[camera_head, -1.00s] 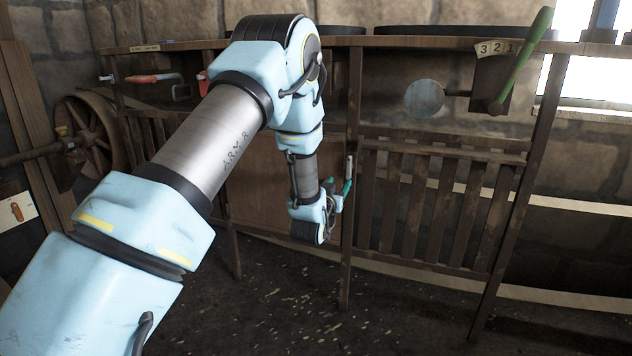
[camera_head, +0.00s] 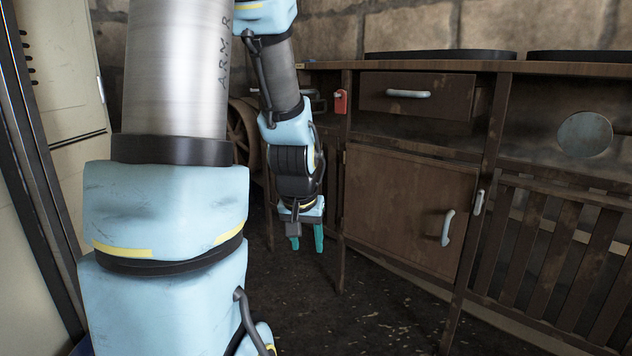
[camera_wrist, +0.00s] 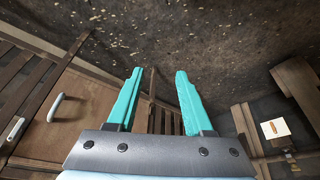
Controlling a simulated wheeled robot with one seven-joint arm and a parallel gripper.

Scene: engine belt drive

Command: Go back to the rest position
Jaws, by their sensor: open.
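My gripper (camera_head: 307,243) hangs pointing down in front of the wooden bench, left of the cabinet door. Its two teal fingers are apart with nothing between them. In the wrist view my gripper (camera_wrist: 158,90) is open and empty, with the dark speckled floor (camera_wrist: 190,35) beyond the fingertips. My light-blue arm fills the left half of the head view and hides part of the bench and wall behind it.
A red object (camera_head: 341,101) is beside the drawer. A pale locker (camera_head: 65,110) stands at far left. Open floor lies below my gripper.

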